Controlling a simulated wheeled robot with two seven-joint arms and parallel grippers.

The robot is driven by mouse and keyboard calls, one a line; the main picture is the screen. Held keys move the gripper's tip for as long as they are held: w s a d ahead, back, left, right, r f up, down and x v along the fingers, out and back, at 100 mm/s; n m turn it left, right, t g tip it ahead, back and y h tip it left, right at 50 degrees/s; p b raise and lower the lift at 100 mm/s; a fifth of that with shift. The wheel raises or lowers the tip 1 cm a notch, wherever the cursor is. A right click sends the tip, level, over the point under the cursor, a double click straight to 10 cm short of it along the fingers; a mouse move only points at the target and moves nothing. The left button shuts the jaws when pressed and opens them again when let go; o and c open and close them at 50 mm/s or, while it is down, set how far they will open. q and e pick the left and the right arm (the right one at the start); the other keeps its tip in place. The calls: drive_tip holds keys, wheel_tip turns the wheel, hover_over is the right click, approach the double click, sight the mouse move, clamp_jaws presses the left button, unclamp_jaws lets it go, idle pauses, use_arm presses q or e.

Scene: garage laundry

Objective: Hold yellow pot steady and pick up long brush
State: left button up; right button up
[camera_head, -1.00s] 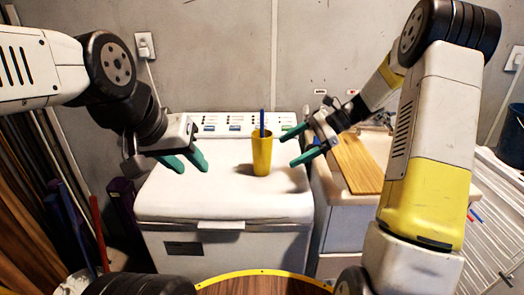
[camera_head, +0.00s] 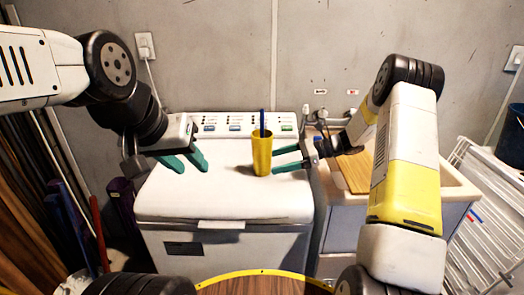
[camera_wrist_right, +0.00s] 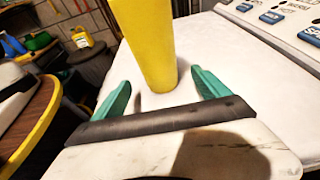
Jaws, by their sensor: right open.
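The yellow pot (camera_head: 262,156) stands upright on the white washing machine lid. The long brush (camera_head: 262,122) stands in it, and only its dark blue upper part shows above the rim. My right gripper (camera_head: 274,160) is open at the pot's right side, its green fingers pointing left at it. In the right wrist view the pot (camera_wrist_right: 148,45) rises just ahead, between the lines of the open fingers (camera_wrist_right: 158,92). I cannot tell whether they touch it. My left gripper (camera_head: 191,163) is over the lid's left part, fingers apart, open and empty, away from the pot.
The washing machine (camera_head: 220,207) has a control panel along its back. A sink with a wooden board (camera_head: 354,170) stands to the right, and a white drying rack (camera_head: 485,200) is further right. The lid is clear between my left gripper and the pot.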

sight(265, 164)
drive_tip(key=shift+x, duration=2.45)
drive_tip(key=c, duration=1.2)
